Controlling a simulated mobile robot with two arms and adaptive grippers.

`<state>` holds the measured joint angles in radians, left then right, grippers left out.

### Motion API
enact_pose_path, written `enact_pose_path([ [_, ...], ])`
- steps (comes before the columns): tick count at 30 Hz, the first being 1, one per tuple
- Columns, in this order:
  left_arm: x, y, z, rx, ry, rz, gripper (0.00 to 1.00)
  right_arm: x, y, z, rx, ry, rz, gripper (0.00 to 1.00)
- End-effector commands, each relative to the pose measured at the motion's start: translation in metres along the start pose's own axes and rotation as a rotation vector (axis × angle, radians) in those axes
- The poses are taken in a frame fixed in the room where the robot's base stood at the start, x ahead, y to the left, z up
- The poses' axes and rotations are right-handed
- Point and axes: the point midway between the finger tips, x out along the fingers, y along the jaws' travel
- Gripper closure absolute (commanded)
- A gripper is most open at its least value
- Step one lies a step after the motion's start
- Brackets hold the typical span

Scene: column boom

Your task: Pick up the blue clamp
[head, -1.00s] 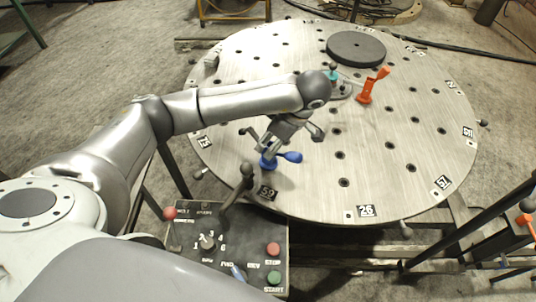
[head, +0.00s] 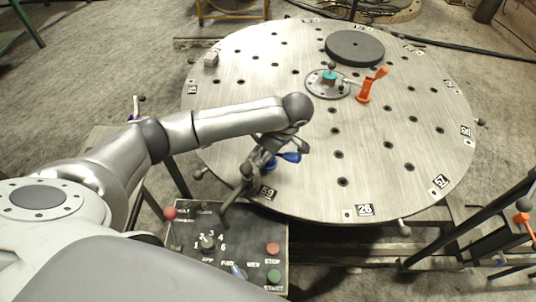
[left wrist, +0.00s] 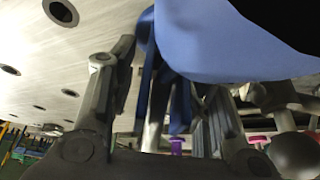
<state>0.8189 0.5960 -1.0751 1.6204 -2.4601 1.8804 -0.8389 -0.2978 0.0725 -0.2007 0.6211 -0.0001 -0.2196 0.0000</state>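The blue clamp (head: 290,157) stands on the near left part of the round metal table (head: 395,190), partly hidden by my left gripper (head: 275,157). In the left wrist view the blue clamp (left wrist: 230,50) is very close and fills the upper right. Parts of it also show between the fingers of my left gripper (left wrist: 165,85). These fingers are spread apart, one on each side of those parts, with gaps visible. I cannot tell whether either finger touches it. My right gripper is not in view.
A control panel (head: 205,262) with a lever (head: 236,190) stands close in front of the table. An orange clamp (head: 366,90), a hub with a teal part (head: 329,77) and a dark disc (head: 355,47) are further back. The table's right side is clear.

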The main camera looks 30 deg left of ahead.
Motion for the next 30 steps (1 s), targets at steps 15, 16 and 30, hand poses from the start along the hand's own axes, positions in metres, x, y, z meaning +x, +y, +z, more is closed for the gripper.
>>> enact_pose_path([
  [15,0.000,0.000,0.000,0.000,0.000,0.000,0.98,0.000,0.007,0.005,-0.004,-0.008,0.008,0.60],
  [16,0.000,0.000,0.000,0.000,0.000,0.000,0.98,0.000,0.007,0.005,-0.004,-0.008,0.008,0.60],
  [30,-0.059,-0.012,-0.007,0.004,0.000,0.008,0.98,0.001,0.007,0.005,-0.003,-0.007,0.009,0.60],
])
